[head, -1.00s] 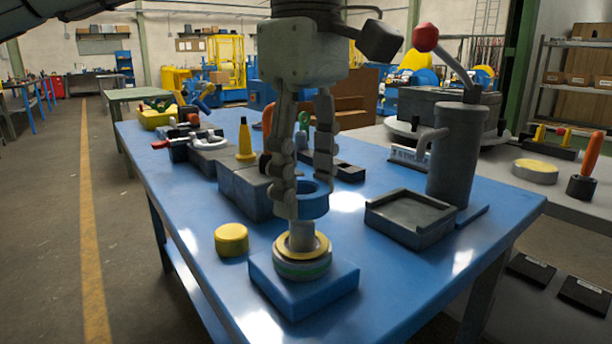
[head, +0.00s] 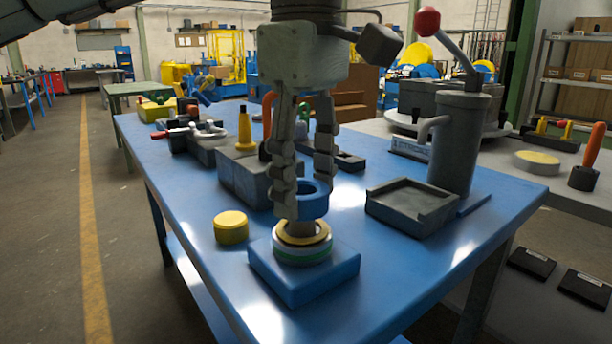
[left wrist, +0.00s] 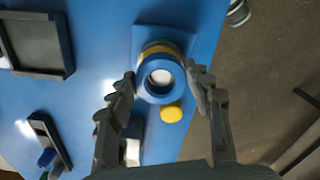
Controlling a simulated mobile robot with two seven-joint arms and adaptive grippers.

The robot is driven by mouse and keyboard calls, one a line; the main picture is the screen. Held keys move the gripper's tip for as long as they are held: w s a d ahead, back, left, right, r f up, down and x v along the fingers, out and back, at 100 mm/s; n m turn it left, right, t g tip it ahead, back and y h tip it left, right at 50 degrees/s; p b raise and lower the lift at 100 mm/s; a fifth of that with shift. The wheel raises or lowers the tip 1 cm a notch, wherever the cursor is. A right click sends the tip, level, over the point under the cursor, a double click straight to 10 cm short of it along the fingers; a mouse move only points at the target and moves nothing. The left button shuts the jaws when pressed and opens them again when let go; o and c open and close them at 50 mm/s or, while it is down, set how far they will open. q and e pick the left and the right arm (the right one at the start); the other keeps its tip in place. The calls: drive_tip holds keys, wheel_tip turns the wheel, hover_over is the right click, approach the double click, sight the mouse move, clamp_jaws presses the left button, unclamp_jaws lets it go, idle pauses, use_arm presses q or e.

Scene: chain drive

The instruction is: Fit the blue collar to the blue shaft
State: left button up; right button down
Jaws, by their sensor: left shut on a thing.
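The blue collar (head: 314,203) is a thick ring gripped between the fingers of my left gripper (head: 305,190). Below it a short grey shaft (head: 300,229) stands upright in a yellow-and-green ringed hub on a blue block (head: 305,283). In the left wrist view, the collar (left wrist: 146,91) sits between the fingertips (left wrist: 160,82), and a pale round end shows through its hole. The collar is at or just above the shaft top; a finger and the collar hide that top in the head view, so contact cannot be told. My right gripper is not in view.
A yellow cylinder (head: 231,228) stands left of the block. Grey blocks (head: 245,180) and a yellow cone (head: 245,136) stand behind. A grey tray (head: 411,207) and a grey lever press (head: 459,150) stand to the right.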

use_arm(q)
drive_tip(key=shift+f+b, duration=0.9)
drive_tip(key=shift+f, duration=0.55)
drive_tip(key=o, duration=1.6)
wheel_tip(320, 180, up, 12)
